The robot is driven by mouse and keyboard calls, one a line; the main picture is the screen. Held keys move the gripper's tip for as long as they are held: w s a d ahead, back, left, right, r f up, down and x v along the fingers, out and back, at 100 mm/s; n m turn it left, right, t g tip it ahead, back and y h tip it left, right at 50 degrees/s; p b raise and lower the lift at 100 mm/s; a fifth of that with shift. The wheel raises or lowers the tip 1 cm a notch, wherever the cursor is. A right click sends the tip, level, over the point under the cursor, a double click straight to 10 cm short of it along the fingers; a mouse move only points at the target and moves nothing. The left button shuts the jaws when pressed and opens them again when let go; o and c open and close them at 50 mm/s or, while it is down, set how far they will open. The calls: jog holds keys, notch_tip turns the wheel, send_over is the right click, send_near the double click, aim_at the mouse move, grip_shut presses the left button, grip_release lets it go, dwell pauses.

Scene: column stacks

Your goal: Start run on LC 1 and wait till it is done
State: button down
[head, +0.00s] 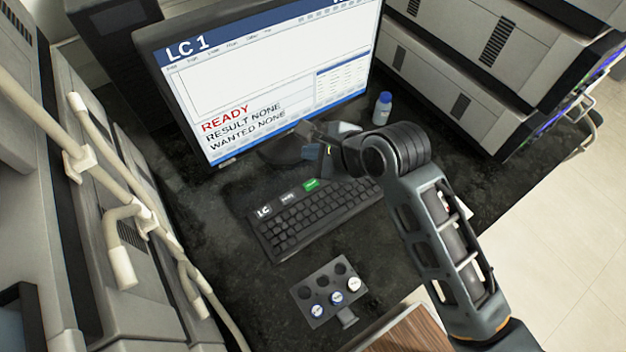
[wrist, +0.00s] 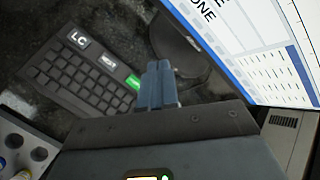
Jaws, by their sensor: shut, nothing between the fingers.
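The LC 1 monitor (head: 270,75) reads READY in red, with RESULT NONE and WANTED NONE below. Part of its screen also shows in the wrist view (wrist: 240,40). The black keyboard (head: 315,215) lies on the bench in front of it, with a white LC label (head: 264,211), a grey labelled key (head: 288,197) and a green key (head: 311,184). My gripper (head: 318,154) is shut and empty, above the bench between the keyboard and the screen. In the wrist view its fingertips (wrist: 157,70) appear just right of the green key (wrist: 133,82); their height above it is unclear.
A vial rack (head: 318,284) with several capped vials stands in front of the keyboard. A blue-capped bottle (head: 382,108) stands right of the monitor. Stacked instruments (head: 470,85) fill the right back. Pale pipes (head: 110,180) run along the left.

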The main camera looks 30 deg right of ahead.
jog(key=shift+f, duration=0.1)
jog(key=b, duration=0.4)
send_over(314, 187)
notch_tip(314, 187, down, 7)
jog(key=shift+a+r, duration=0.1)
jog(key=shift+r, duration=0.05)
jog(key=shift+f, duration=0.95)
jog(key=shift+f, duration=0.15)
dwell(1.1)
jog(key=shift+f, duration=0.3)
jog(key=shift+f, duration=0.4)
dwell(0.6)
dwell(0.4)
jog(key=shift+r+p, duration=0.9)
jog(key=shift+p, duration=0.15)
